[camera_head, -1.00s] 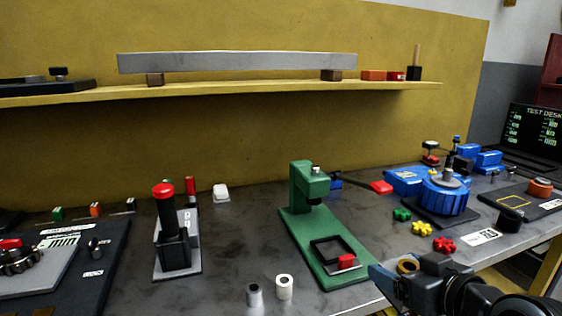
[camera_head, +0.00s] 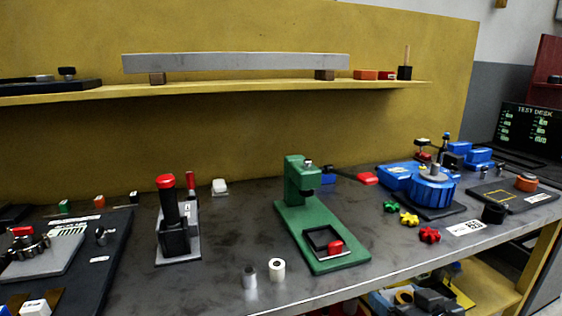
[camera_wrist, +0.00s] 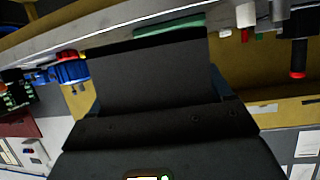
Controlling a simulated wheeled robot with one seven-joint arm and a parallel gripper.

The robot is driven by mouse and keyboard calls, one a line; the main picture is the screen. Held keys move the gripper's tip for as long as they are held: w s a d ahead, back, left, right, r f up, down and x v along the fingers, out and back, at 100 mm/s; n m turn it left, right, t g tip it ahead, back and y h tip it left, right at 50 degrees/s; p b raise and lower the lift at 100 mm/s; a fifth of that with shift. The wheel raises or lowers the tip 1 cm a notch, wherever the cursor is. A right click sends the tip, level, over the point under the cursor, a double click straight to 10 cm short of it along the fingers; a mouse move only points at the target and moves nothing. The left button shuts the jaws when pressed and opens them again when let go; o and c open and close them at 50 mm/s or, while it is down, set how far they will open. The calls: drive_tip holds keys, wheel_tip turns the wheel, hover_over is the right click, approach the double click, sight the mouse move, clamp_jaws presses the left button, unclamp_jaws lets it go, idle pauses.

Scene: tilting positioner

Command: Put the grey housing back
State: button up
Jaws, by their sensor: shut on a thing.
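My gripper (camera_head: 385,300) is at the bottom edge of the head view, right of centre, in front of the bench and low; most of it is cut off. In the wrist view a wide dark grey block (camera_wrist: 150,75) sits between two bluish fingers, which are shut on it. It appears to be the grey housing, though its shape is only partly visible. The blue tilting unit (camera_head: 433,190) stands on a black base at the bench's right. A dark pad with a yellow outline (camera_head: 492,198) lies right of it.
A green press (camera_head: 295,215) stands mid-bench, its red-tipped lever reaching right. Grey and white cylinders (camera_head: 276,269) stand near the front edge. A shelf (camera_head: 230,90) runs above.

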drive_tip(key=s+f+m+h, duration=0.1)
drive_tip(key=s+f, duration=0.3)
drive_tip(key=f, duration=0.5)
drive_tip(key=s+f+m+h, duration=0.1)
drive_tip(key=s+f, duration=0.4)
drive_tip(key=f, duration=0.5)
drive_tip(key=shift+a+f+h, duration=0.2)
drive_tip(key=shift+f+h, duration=0.05)
drive_tip(key=shift+h, duration=0.05)
